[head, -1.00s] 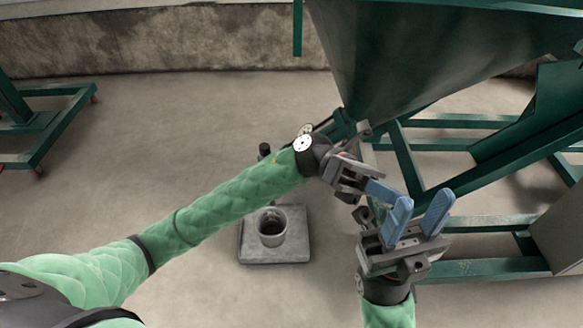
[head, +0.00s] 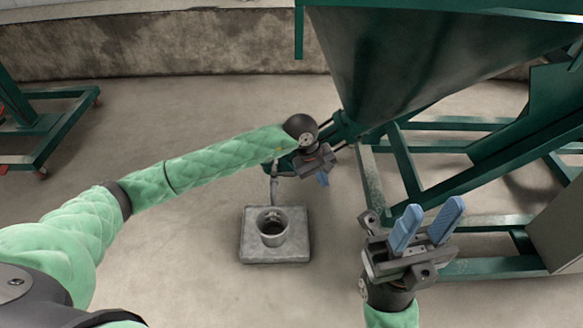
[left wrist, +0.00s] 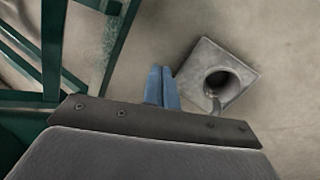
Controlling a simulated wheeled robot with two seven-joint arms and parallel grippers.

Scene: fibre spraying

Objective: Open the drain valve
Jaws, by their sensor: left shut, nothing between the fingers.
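The dark green hopper (head: 410,60) narrows to an outlet pipe (head: 345,128) at its lower tip. The drain valve is mostly hidden behind my left arm and wrist; a thin grey vertical part (head: 274,185) shows below the forearm, above the floor drain. I cannot tell the valve handle's position. The left wrist view shows those fingers (left wrist: 162,88) shut together and empty. My right gripper (head: 427,228) is open and empty, at lower right.
A square grey floor drain block (head: 275,255) with a round opening sits below; it also shows in the left wrist view (left wrist: 222,80). Green frame beams (head: 470,180) stand to the right, another green stand (head: 40,130) far left. Floor around the drain is clear.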

